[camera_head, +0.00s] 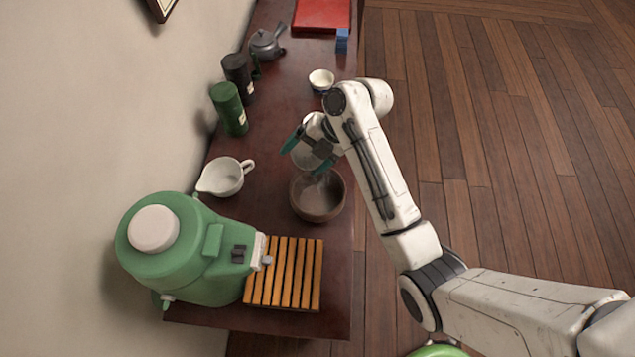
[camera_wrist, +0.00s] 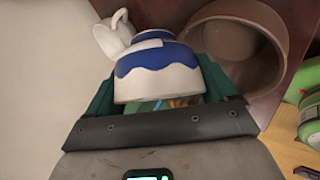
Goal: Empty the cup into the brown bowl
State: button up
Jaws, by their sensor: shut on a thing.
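My gripper (camera_head: 307,153), with dark green fingers, is shut on a white cup with a wavy blue band (camera_wrist: 157,64). In the head view the cup is partly hidden by my gripper and is held tipped just above and behind the brown bowl. The brown bowl (camera_head: 318,212) stands upright on the dark table; a faint pale streak shows at its opening, and I cannot tell whether it is liquid. The bowl also shows at the upper right of the wrist view (camera_wrist: 236,55), beside the cup. The cup's inside is hidden.
A white pitcher (camera_head: 224,177) stands left of the bowl on the table (camera_head: 272,215). A green dispenser (camera_head: 185,250) and a slatted wooden rack (camera_head: 285,285) are in front. Green (camera_head: 229,108) and black (camera_head: 238,75) canisters, a teapot (camera_head: 265,45) and a small white cup (camera_head: 321,80) stand behind.

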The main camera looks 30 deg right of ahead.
aim_at(296, 147)
jog(key=shift+w+f+g, duration=0.2)
jog(key=shift+w+g, duration=0.25)
jog(key=shift+g, duration=0.15)
jog(key=shift+w+d+f+m+g+b, duration=0.1)
jog(key=shift+w+f+m+g+b, duration=0.3)
jog(key=shift+w+g+b, duration=0.15)
jog(key=w+g+b, duration=0.1)
jog(key=w+f+g+b, duration=0.1)
jog(key=b, duration=0.1)
jog(key=shift+w+m+y, duration=0.3)
jog(key=shift+w+m, duration=0.05)
jog(key=shift+m, duration=0.05)
jog(key=w+f+g+b, duration=0.1)
jog(key=b, duration=0.1)
jog(key=w+f+m+g+b, duration=0.1)
jog(key=g+b, duration=0.1)
jog(key=shift+w+d+b, duration=0.1)
jog(key=shift+w+b, duration=0.2)
jog(key=shift+w, duration=0.1)
jog(key=shift+y, duration=0.3)
